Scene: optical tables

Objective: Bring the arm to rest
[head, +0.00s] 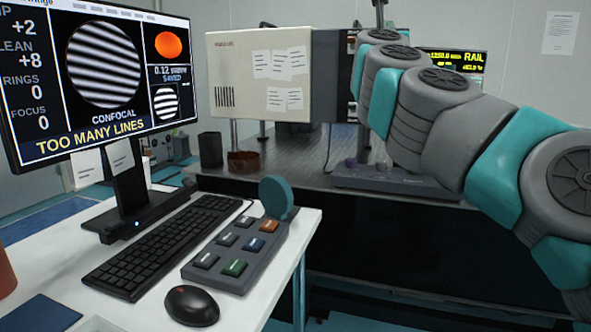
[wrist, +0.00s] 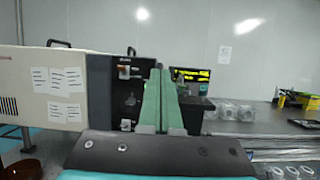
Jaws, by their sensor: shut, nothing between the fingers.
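My arm (head: 440,120), grey with teal bands, reaches in from the right of the head view and bends up over the dark optical table (head: 300,165). In the wrist view my gripper (wrist: 160,82) points at the back wall, its two green fingers together and empty. The fingers stand in front of the instrument box's dark end panel (wrist: 118,95) and beside a small display with yellow text (wrist: 192,78). The fingertips cannot be made out in the head view, where the arm's far links cover that area.
A cream instrument box (head: 262,75) stands on the optical table, left of my arm. A white desk (head: 245,285) in front holds a monitor (head: 100,80) reading "TOO MANY LINES", a keyboard (head: 165,240), a button panel (head: 235,250) and a mouse (head: 192,305). Glass pieces (wrist: 235,110) stand at right.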

